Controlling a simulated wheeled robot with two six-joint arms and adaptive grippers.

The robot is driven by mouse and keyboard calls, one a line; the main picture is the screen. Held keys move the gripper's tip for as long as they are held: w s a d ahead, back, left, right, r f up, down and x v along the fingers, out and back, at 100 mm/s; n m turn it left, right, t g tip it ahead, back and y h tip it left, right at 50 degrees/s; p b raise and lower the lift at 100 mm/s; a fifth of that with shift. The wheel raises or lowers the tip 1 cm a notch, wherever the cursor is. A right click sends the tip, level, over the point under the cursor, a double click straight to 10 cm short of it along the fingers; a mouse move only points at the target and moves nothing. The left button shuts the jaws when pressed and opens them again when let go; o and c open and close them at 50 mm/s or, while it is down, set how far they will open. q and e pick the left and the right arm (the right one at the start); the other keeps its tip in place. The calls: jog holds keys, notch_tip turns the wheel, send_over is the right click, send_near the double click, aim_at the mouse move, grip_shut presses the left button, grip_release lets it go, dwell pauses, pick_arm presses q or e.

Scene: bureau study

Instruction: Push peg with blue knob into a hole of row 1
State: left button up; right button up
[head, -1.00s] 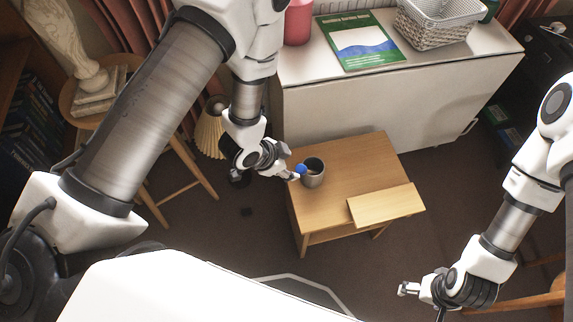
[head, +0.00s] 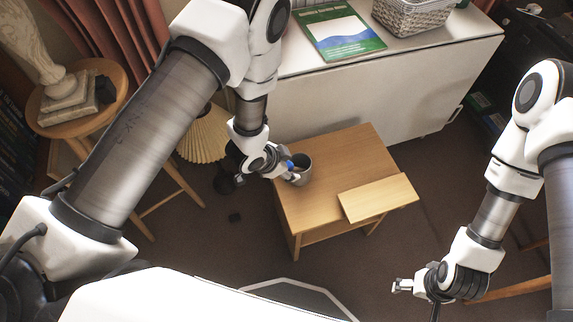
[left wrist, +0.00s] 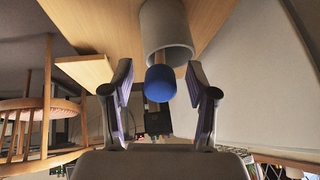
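The peg's blue knob (left wrist: 160,84) sticks out of a grey cup (left wrist: 165,30), with a bit of wooden shaft showing behind it in the left wrist view. In the head view the cup (head: 303,172) stands on the small wooden table, and the blue knob (head: 290,165) shows at its left side. My left gripper (left wrist: 160,92) is open, with one finger on each side of the knob and a gap to both. In the head view the left gripper (head: 291,175) is beside the cup. My right gripper (head: 398,286) is away from the table, its fingers too small to judge. No holes can be made out.
The small table (head: 335,150) carries a lighter wooden board (head: 378,198) at its front right. A white cabinet (head: 400,85) stands behind it with a green book (head: 340,35) and a wicker basket (head: 415,15). A stool and a pleated lampshade (head: 205,135) are at left.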

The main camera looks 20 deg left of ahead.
pick_arm(q)
grip_shut()
jog(key=shift+r, duration=0.1)
jog(key=p+v, duration=0.7)
jog(key=v, duration=0.4)
dwell(0.7)
